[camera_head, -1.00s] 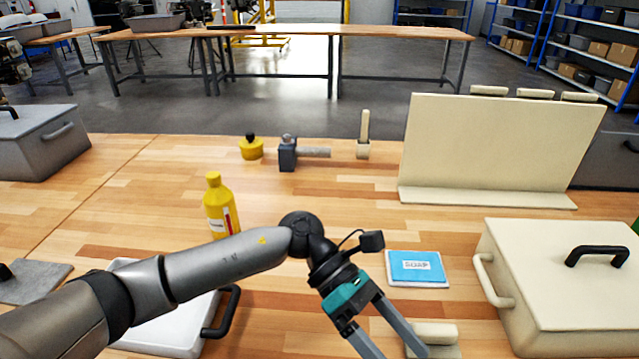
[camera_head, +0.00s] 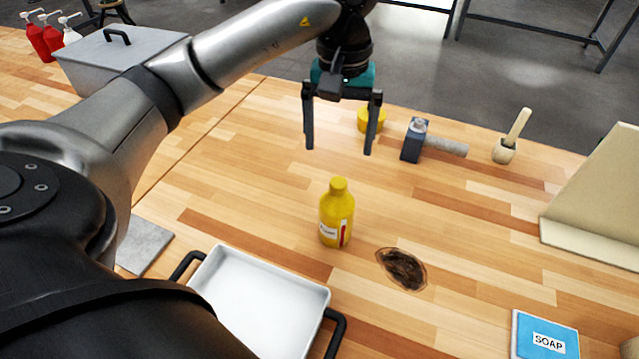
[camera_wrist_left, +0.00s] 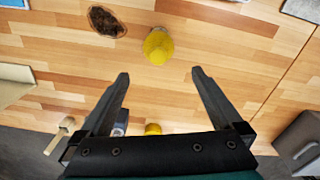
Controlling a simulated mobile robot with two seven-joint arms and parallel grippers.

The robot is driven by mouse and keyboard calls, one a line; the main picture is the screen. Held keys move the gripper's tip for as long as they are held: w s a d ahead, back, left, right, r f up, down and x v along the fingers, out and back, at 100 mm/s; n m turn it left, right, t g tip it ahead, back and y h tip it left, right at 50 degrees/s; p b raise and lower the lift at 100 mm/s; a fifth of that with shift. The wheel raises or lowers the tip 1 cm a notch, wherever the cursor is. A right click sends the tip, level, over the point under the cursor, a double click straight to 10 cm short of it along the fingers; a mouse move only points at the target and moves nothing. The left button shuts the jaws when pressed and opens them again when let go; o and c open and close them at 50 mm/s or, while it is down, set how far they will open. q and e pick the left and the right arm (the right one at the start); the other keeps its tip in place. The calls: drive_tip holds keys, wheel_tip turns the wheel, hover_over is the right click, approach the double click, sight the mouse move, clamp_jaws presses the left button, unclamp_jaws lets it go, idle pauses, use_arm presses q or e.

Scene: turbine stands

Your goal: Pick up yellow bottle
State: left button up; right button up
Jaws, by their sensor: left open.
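The yellow bottle (camera_head: 337,213) stands upright on the wooden table in the head view, with a white and red label low on its side. My left gripper (camera_head: 338,150) is open and empty, pointing down, above and beyond the bottle. In the left wrist view the bottle (camera_wrist_left: 158,46) is seen from above, past the open fingertips (camera_wrist_left: 160,76) and apart from them. My right gripper is not in view.
A white tray (camera_head: 262,305) with black handles lies nearer than the bottle. A dark stain (camera_head: 402,269) is right of it. A soap packet (camera_head: 545,337) lies front right.

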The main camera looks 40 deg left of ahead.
use_arm(q)
hover_over(337, 183)
wheel_tip(337, 183, down, 5)
drive_tip(key=shift+s+f, duration=0.1)
wheel_tip(337, 183, down, 4)
drive_tip(key=shift+p, duration=0.35)
drive_tip(key=shift+f, duration=0.45)
drive_tip(key=f, duration=0.3)
drive_tip(key=f+p, duration=0.1)
drive_tip(key=shift+w+d+f, duration=0.1)
drive_tip(key=shift+w+f, duration=0.05)
drive_tip(key=shift+w, duration=0.1)
drive_tip(key=shift+f, duration=0.3)
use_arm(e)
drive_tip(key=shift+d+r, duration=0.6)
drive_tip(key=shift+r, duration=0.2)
use_arm(q)
drive_tip(key=shift+c, duration=0.2)
